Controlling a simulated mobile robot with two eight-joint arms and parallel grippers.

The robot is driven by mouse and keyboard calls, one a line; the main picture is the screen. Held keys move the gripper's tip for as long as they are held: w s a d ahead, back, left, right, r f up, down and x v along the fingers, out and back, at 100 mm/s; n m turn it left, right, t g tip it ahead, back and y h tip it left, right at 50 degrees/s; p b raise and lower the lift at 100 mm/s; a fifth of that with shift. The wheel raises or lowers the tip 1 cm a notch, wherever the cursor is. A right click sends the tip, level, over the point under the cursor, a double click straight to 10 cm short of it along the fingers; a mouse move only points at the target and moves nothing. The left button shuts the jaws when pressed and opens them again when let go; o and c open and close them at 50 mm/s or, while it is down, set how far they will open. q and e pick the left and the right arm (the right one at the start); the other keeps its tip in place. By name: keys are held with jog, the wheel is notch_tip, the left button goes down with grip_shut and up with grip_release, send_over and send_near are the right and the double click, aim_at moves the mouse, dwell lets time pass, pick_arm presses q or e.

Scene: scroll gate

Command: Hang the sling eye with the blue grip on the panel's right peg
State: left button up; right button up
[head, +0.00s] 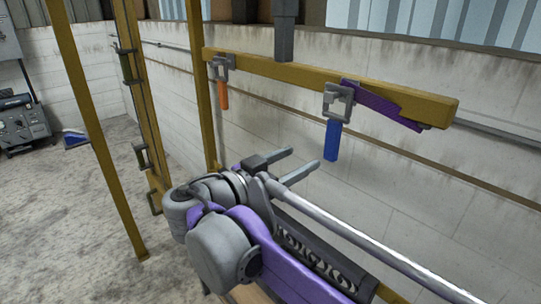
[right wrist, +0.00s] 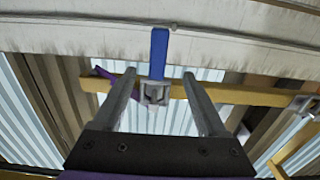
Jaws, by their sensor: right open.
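The sling eye with the blue grip (head: 332,140) hangs from the yellow beam (head: 300,76), its grey metal eye (head: 338,102) at the top and the grip pointing down. My right gripper (head: 304,159) is open and empty, its two fingers pointing toward the blue grip from the lower left. In the right wrist view, the blue grip (right wrist: 159,48) and its metal eye (right wrist: 155,92) appear between the two open fingers (right wrist: 161,77). No finger visibly touches them, and the depth gap is hard to judge. I cannot make out the panel's right peg. My left gripper is out of view.
A second sling eye with an orange grip (head: 223,94) hangs further left on the beam. A purple bracket (head: 385,104) sits at the beam's right part. Yellow posts (head: 100,130) with dark hooks stand at left. A grey machine (head: 22,122) stands far left.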

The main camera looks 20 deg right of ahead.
aim_at(330, 143)
jog(key=shift+b+x, duration=0.85)
jog(key=shift+x, duration=2.7)
jog(key=shift+d+r+p, duration=0.2)
jog(key=shift+d+p, duration=0.1)
jog(key=shift+d, duration=0.4)
pick_arm(q)
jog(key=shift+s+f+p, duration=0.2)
jog(key=shift+p, duration=0.2)
pick_arm(e)
jog(key=shift+x, duration=1.5)
jog(key=shift+w+f, duration=0.1)
grip_shut()
